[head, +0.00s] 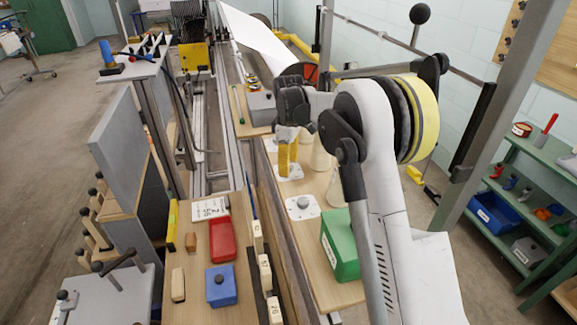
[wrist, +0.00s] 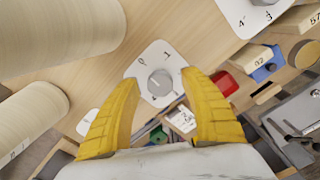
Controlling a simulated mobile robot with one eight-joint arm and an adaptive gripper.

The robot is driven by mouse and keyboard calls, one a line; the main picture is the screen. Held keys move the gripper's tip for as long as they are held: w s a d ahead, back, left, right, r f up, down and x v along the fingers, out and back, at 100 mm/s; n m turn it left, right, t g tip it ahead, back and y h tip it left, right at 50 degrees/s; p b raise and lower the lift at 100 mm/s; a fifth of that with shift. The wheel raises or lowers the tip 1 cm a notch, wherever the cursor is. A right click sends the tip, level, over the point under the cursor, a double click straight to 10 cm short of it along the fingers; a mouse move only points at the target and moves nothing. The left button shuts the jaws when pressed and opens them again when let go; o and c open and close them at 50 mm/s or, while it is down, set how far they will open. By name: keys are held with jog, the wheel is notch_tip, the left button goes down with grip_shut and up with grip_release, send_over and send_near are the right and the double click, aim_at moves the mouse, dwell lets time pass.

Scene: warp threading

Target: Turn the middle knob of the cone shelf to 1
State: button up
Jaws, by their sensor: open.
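The cone shelf (head: 318,262) is a wooden board with pale cones and white dial plates along it. In the wrist view a round grey knob (wrist: 159,85) sits on a white plate (wrist: 150,52) with a 0 and a 1 at its far edge; it appears to be the middle one. My gripper (wrist: 159,78) is open, its yellow fingers on either side of this knob in the picture; contact cannot be told. In the head view my gripper (head: 287,168) points down over that plate (head: 293,174), hiding the knob. The knob's pointer direction is unclear.
Large cones (wrist: 60,30) stand close on the left in the wrist view. Another knob (head: 303,202) on its plate and a green box (head: 341,245) are nearer on the shelf. A red tray (head: 222,240) and a blue box (head: 221,286) lie on the neighbouring board.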

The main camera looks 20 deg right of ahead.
grip_shut()
jog(key=m+p, duration=0.1)
jog(key=m, duration=0.4)
jog(key=shift+m+p, duration=0.35)
jog(key=shift+m, duration=0.05)
jog(key=m+p, duration=0.1)
jog(key=m, duration=0.4)
jog(key=shift+m, duration=0.4)
dwell(0.4)
